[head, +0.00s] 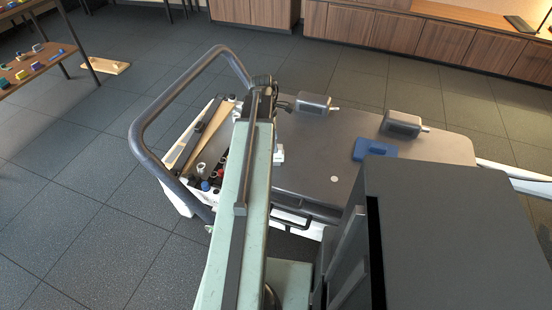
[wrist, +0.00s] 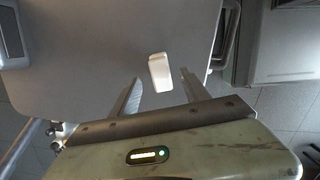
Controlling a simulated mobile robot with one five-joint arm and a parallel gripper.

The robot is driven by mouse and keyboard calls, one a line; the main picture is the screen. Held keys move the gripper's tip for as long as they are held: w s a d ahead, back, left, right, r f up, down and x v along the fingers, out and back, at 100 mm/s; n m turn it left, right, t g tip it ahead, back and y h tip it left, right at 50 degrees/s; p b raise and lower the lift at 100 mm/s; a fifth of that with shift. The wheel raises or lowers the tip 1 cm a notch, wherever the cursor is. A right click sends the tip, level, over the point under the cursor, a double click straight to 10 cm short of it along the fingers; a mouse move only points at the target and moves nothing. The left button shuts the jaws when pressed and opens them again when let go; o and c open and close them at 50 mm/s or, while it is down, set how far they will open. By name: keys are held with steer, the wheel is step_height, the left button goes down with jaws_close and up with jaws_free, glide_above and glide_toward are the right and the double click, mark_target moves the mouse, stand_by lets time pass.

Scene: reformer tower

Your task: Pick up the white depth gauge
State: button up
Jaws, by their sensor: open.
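A small white block, which looks like the depth gauge (wrist: 161,72), lies on a grey cart top (wrist: 80,70). In the wrist view it sits ahead of my open gripper (wrist: 160,78), between the lines of the two fingers, with a gap on each side. It is slightly tilted in the picture. The fingers do not appear to touch it; their height above the top cannot be told. In the head view a white piece (head: 279,153) beside my arm is probably the same gauge, partly hidden. The fingers are hidden by my arm there.
Two grey motor-like boxes (head: 313,103) (head: 401,124), a blue block (head: 373,149) and a small white disc (head: 334,179) rest on the cart top. A dark tubular handle (head: 140,135) and a tray of bottles lie left of my arm. A dark cabinet (head: 460,230) stands close at right.

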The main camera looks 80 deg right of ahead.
mark_target(276, 155)
steer(key=f+b, duration=0.4)
steer(key=f, duration=0.1)
steer(key=s+f+b, duration=0.1)
steer(key=f+b, duration=0.1)
steer(key=b, duration=0.1)
steer(key=shift+f, duration=0.35)
steer(key=shift+r, duration=0.2)
jaws_close()
